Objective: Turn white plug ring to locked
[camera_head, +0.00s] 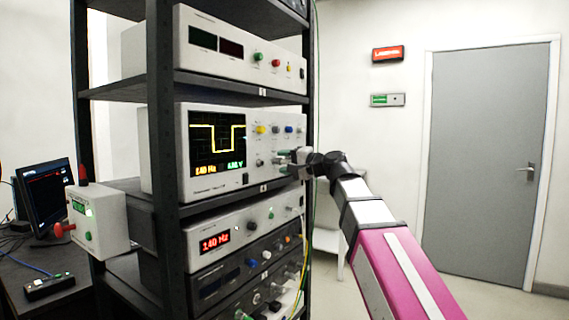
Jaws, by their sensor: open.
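My gripper (288,162) is at the right side of the oscilloscope's front panel, close to its lower row of sockets and knobs. Its jaws are open and look light grey; the finger tips are small in this view. The oscilloscope (250,178) shows a yellow square trace on a dark screen. I cannot pick out the white plug ring for certain; it may be hidden by the gripper or too small to see. Whether the gripper touches anything on the panel cannot be told.
A dark rack (163,200) holds several instruments, including a lower unit with a red "140 Hz" display (214,242). Cables hang at the lower right of the rack. A box with a red knob (98,222) is on the left. Open floor lies before the grey door (480,150).

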